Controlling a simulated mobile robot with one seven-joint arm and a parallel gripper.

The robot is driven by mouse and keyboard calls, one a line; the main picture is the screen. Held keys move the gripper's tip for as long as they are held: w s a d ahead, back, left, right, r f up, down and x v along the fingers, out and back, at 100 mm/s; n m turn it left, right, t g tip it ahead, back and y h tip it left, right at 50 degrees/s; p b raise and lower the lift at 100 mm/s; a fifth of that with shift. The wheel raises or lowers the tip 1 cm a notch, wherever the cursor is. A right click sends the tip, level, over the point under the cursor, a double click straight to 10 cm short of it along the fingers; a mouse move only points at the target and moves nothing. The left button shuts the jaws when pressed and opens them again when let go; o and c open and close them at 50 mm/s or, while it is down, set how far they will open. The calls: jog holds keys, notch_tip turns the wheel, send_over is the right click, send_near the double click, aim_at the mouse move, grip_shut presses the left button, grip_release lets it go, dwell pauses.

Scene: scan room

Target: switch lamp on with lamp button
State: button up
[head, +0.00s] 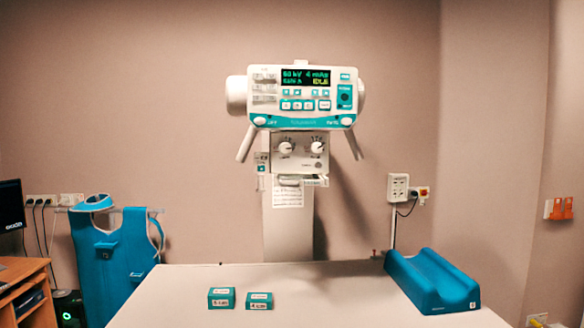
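The X-ray tube head (303,97) hangs over the far edge of the table, its front panel facing me. Its lit green display (305,77) reads about 60 kV and 4 mAs, with a yellow word that looks like IDLE. Below the panel is the white collimator box (300,167) with two round knobs, one on the left (286,148) and one on the right (317,147). Small marks show under the knobs, but I cannot tell which one is the lamp button. I see no bright light field on the table. My gripper is not in view.
The pale table (330,290) fills the front. Two small teal boxes, a left one (221,298) and a right one (259,301), lie on it. A blue cradle-shaped support (432,281) lies at its right. A blue apron (113,255) hangs at left beside a wooden desk (25,290).

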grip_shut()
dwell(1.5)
